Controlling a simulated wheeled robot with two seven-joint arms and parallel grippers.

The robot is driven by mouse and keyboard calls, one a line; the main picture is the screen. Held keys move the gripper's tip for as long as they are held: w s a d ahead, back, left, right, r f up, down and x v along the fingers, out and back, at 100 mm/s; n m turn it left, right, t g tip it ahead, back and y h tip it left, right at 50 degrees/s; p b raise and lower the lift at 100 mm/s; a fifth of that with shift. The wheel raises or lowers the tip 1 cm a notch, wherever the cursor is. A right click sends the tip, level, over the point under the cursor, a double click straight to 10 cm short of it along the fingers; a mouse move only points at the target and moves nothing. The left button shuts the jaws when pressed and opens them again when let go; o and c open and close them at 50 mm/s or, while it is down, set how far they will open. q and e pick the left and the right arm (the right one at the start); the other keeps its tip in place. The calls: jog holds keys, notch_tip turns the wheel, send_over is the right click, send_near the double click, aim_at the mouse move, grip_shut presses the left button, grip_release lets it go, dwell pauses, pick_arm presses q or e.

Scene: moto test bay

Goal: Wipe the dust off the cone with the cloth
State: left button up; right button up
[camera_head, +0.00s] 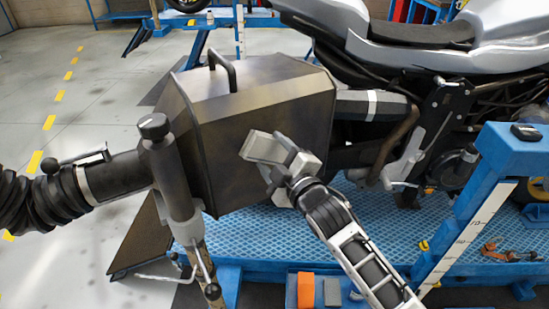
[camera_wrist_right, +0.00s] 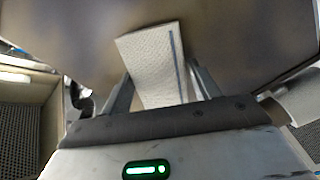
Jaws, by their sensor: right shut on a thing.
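The cone (camera_head: 222,150) is a large, dark, faceted metal hood with a handle on top, in the middle of the head view. Brownish, dull patches show on its faces. My right gripper (camera_head: 281,164) is in front of its near face, shut on a pale folded cloth (camera_head: 262,146). In the right wrist view the cloth (camera_wrist_right: 150,58) is white and textured with a blue stripe, and sticks out from between the fingers toward the cone's brownish face (camera_wrist_right: 225,40). I cannot tell whether the cloth touches that face. My left gripper is not in view.
A thick black hose (camera_head: 30,203) joins the cone's left end, beside an upright stand (camera_head: 178,190). A motorcycle (camera_head: 420,50) stands behind on a blue lift (camera_head: 300,225). A blue post (camera_head: 510,150) stands at the right. An orange block (camera_head: 306,290) is at the bottom.

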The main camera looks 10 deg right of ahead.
jog(key=shift+r, duration=0.4)
jog(key=v, duration=0.4)
jog(key=shift+s+d+f, duration=0.1)
jog(key=shift+s+f, duration=0.2)
jog(key=shift+s, duration=0.1)
jog(key=shift+s+d, duration=0.15)
jog(key=shift+s, duration=0.35)
jog(key=shift+v, duration=1.5)
